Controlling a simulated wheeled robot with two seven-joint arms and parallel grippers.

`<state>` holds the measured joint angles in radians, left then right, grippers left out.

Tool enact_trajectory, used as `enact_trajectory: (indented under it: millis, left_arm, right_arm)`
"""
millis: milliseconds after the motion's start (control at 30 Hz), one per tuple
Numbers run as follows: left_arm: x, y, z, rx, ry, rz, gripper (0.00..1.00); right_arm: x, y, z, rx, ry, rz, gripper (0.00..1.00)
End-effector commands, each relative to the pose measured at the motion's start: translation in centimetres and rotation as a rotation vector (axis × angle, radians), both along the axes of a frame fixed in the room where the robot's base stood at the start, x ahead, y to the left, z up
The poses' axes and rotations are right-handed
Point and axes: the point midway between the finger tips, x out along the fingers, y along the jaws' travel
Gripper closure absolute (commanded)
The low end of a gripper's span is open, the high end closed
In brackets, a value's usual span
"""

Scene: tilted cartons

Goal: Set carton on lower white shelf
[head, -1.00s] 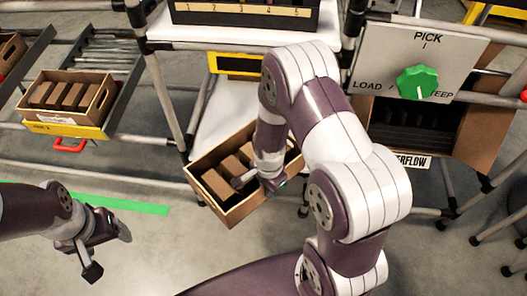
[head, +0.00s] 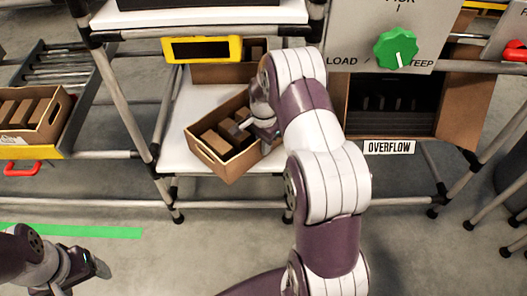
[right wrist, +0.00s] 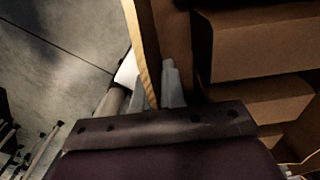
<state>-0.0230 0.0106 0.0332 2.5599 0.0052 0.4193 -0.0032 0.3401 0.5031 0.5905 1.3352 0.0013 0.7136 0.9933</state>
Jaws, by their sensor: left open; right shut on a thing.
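A brown open carton (head: 207,158) holding several small brown boxes is over the lower white shelf (head: 184,112), turned at an angle. Its near corner sticks out past the shelf's front edge. I cannot tell whether its underside touches the shelf. My right gripper (head: 262,132) is shut on the carton's right wall; in the right wrist view its fingers (right wrist: 158,88) straddle that carton wall (right wrist: 146,45). My arm hides part of the carton's right side. My left gripper (head: 92,275) is open and empty, low at the left, away from the shelf.
Another carton (head: 212,74) stands at the back of the lower shelf, behind a yellow-framed label holder (head: 202,50). An upper white shelf (head: 200,14) lies above. Frame posts flank the shelf. At right is an OVERFLOW carton (head: 462,105); at left, a filled carton (head: 40,115).

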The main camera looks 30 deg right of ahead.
Motion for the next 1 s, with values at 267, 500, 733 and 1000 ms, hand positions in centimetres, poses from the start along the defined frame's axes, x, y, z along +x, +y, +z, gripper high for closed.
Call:
enact_trajectory:
  millis: [267,500,733,1000]
  left_arm:
    - [0.0,0.0,-0.5,0.000,0.000,0.000,0.24]
    - [0.0,0.0,-0.5,0.000,0.000,0.000,0.24]
    - [0.0,0.0,-0.6,0.000,0.000,0.000,0.24]
    - [0.0,0.0,2.0,0.000,0.000,0.000,0.24]
  right_arm:
    - [0.0,0.0,-0.7,-0.001,-0.002,0.000,1.00]
    - [0.0,0.0,-1.0,-0.001,-0.001,0.000,0.65]
    - [0.0,0.0,-0.9,-0.001,-0.002,0.000,0.65]
    - [0.1,0.0,3.4,-0.001,-0.004,0.000,0.65]
